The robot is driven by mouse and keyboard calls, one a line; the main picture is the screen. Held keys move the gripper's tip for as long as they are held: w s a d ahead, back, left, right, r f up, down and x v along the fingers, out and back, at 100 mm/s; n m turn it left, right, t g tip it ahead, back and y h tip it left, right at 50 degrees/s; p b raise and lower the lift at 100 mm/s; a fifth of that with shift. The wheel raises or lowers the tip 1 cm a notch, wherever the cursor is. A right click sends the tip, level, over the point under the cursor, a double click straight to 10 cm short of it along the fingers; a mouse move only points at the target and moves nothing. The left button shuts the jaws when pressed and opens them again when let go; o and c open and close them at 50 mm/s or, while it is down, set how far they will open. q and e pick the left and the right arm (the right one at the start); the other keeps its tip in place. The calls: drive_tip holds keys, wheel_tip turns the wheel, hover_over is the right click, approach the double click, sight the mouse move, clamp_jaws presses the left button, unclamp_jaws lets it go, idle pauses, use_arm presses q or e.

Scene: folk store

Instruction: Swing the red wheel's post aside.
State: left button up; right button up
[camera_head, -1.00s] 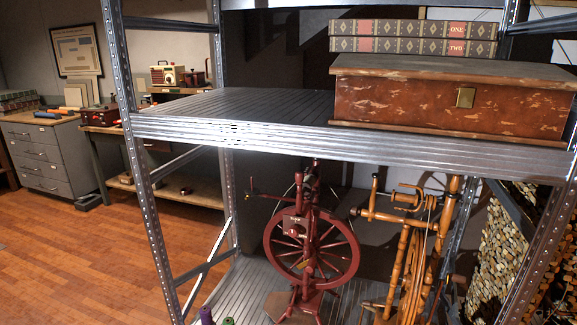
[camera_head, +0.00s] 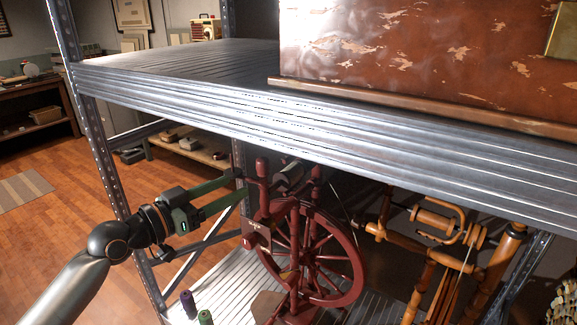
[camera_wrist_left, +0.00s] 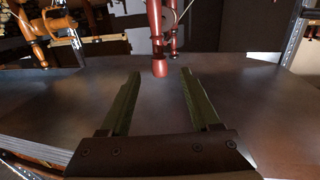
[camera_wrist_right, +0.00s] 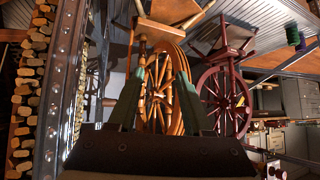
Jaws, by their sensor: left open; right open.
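The dark red spinning wheel (camera_head: 335,265) stands on the lower shelf, under the upper shelf board. Its short upright post (camera_head: 262,190) rises at the left of the wheel. My left gripper (camera_head: 242,183) comes in from the left, open, with its green fingertips at the post. In the left wrist view the post's rounded end (camera_wrist_left: 159,68) shows in line with the gap between the open fingertips (camera_wrist_left: 161,74); I cannot tell whether they touch it. My right gripper (camera_wrist_right: 157,78) is open and empty in the right wrist view, facing an orange-brown spinning wheel (camera_wrist_right: 165,105), and is outside the head view.
The upper shelf board (camera_head: 190,100) runs close above the post. A metal upright (camera_head: 100,165) stands left, near my left arm. The orange-brown wheel (camera_head: 440,250) stands close on the right. Purple (camera_head: 188,303) and green (camera_head: 205,317) spools sit on the lower shelf (camera_head: 240,290).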

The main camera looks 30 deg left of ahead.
use_arm(q)
drive_tip(key=r, duration=0.1)
drive_tip(key=p, duration=0.3)
hover_over(274, 186)
drive_tip(key=shift+d+r, duration=0.1)
idle(0.4)
clamp_jaws()
idle(0.4)
idle(0.9)
